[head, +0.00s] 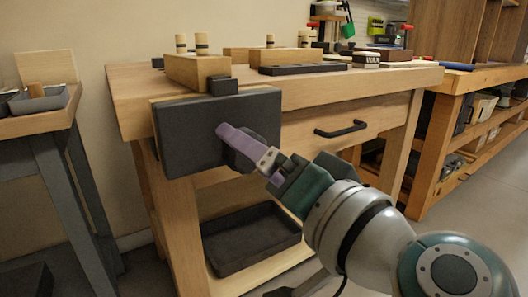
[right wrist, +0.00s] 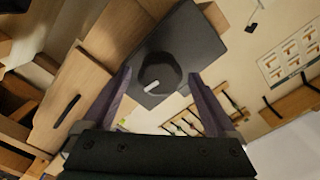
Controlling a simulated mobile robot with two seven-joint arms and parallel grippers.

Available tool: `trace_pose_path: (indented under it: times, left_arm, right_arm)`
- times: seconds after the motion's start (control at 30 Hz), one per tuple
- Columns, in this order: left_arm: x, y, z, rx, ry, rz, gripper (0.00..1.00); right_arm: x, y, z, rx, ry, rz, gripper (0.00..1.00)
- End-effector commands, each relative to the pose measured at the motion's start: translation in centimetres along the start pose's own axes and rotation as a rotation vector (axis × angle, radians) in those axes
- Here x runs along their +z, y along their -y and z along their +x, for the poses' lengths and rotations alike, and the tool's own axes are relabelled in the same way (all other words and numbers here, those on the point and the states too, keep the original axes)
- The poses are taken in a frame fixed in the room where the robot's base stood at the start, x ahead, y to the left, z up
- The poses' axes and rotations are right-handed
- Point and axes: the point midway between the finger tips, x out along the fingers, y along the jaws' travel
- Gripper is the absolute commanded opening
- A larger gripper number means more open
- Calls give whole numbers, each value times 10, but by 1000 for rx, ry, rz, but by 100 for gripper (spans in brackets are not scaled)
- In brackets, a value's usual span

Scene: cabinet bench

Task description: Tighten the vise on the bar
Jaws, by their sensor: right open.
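The vise has a large dark front jaw plate (head: 185,140) on the bench's near left edge, and it also fills the top middle of the right wrist view (right wrist: 187,45). Its round dark knob (right wrist: 160,75) with a white mark faces the wrist camera. A short dark upright piece (head: 222,86), possibly the bar, stands between the plate and a wooden block. My right gripper (head: 245,152) is open at the knob. Its purple fingers (right wrist: 164,85) are spread on either side of the knob, with visible gaps. Part of the knob is hidden in the head view. My left gripper is not visible.
The wooden bench (head: 130,105) has a drawer with a black handle (head: 341,129) right of the vise. A dark tray (head: 250,240) lies on its lower shelf. Wooden blocks and pegs (head: 201,43) stand on top. A side table (head: 40,125) is at the left.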

Motion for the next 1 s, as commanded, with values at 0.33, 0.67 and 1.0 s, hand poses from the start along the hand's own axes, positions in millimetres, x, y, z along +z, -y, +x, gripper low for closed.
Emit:
trace_pose_path:
  times: [0.33, 0.67, 1.0]
  left_arm:
    - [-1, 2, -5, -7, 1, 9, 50]
    - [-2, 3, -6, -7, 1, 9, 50]
    - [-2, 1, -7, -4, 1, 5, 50]
  right_arm:
    - [0, 0, -32, 1, 2, -1, 92]
    - [0, 0, -60, 2, 1, -1, 92]
    - [0, 0, -65, 0, 1, 0, 92]
